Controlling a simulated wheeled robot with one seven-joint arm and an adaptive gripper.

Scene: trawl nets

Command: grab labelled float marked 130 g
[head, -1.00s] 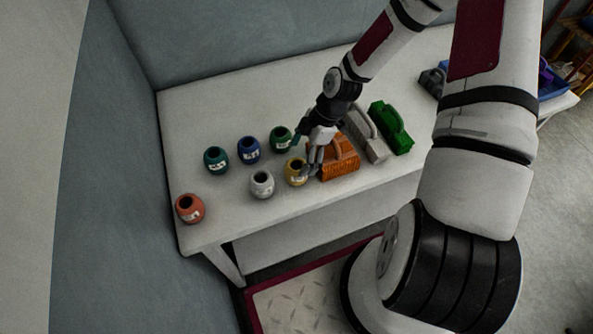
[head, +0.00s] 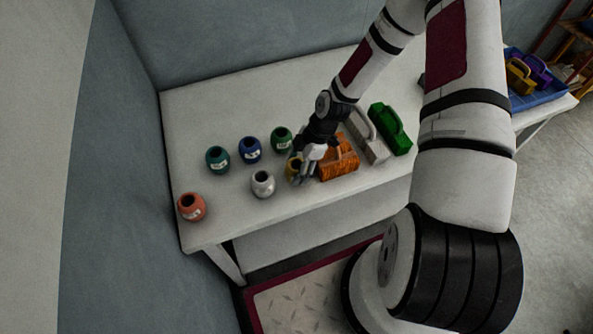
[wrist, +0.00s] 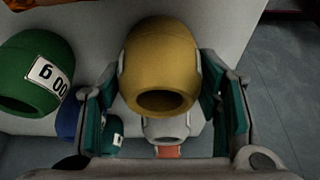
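Several small barrel-shaped floats with white labels stand on the white table. The yellow float (head: 291,168) is partly hidden by my gripper (head: 302,179); the wrist view shows this float (wrist: 160,60) between the two fingers. My gripper (wrist: 165,100) is open around it, a finger on each side. The others are a silver-white float (head: 263,185), a red-orange float (head: 191,208), a teal float (head: 217,160), a blue float (head: 249,150) and a green float (head: 281,140). The green float's label in the wrist view (wrist: 35,72) ends in "00 g". I cannot read 130 g on any label.
An orange handled block (head: 338,162), a grey one (head: 368,138) and a green one (head: 391,130) stand right of the yellow float. A blue crate (head: 545,97) with coloured items is at the far right. The table (head: 220,215) is clear in front of the floats.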

